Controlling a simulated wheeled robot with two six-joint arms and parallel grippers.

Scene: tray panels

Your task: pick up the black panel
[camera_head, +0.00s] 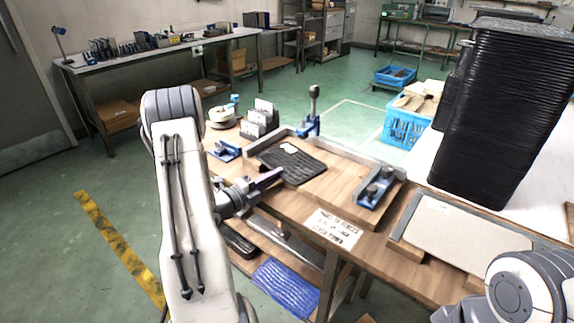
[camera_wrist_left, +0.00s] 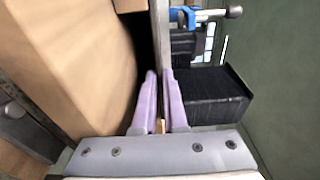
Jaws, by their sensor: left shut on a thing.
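The black panel (camera_head: 291,163) lies on the wooden workbench in the head view, inside a raised grey metal edge, with a small white label on top. My left gripper (camera_head: 270,176) reaches in from the left, and its purple fingers are at the panel's near left edge. In the left wrist view the two purple fingers (camera_wrist_left: 160,97) are close together, shut on the panel's edge. A dark strip of the panel (camera_wrist_left: 144,45) shows just beyond them. My right gripper is out of view.
A tall stack of black trays (camera_head: 500,110) stands at the right. A blue clamp (camera_head: 378,188) and a blue-handled toggle (camera_head: 311,118) flank the panel. A grey board (camera_head: 465,235) lies at front right. A blue crate (camera_head: 403,128) stands behind the bench.

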